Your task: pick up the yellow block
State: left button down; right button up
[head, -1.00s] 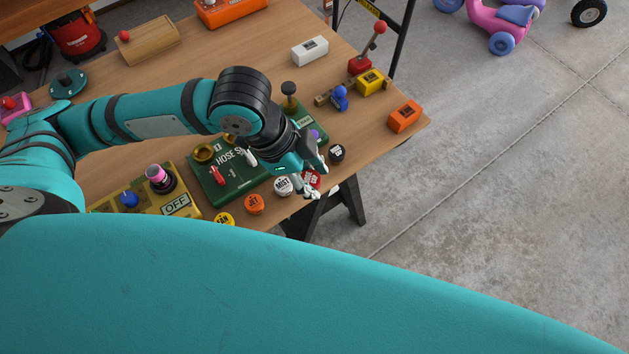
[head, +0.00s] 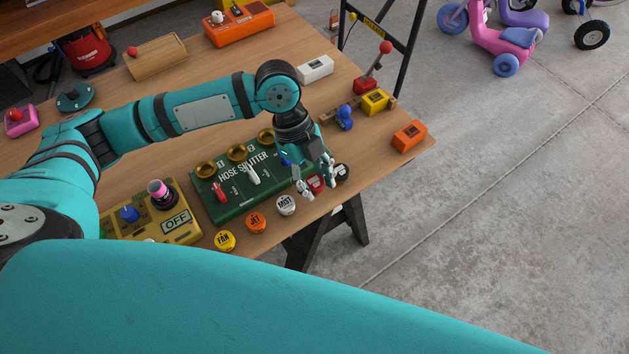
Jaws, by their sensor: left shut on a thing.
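The yellow block (head: 375,102), with a dark label on it, sits near the far right edge of the wooden table, beside a blue knobbed piece (head: 344,118). My left gripper (head: 317,182) points down at the near right corner of the green hose panel (head: 225,209), well short of the yellow block and nearer to me. Its fingers are shut on a red round cap (head: 316,184), which shows between them. Whether the cap is lifted off the table is hard to tell. My right gripper is not in view.
An orange block (head: 409,135) lies right of the yellow block near the table edge. A red-knobbed lever (head: 386,47) stands behind it, and a white block (head: 315,68) lies farther back.

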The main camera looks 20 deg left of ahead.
aim_at(315, 186)
pick_arm(q)
jog(key=shift+w+a+f, duration=0.15)
jog(key=shift+w+a, duration=0.05)
jog(key=shift+w, duration=0.35)
jog(key=shift+f, duration=1.65)
jog(key=shift+f, duration=0.1)
jog(key=c, duration=0.9)
grip_release()
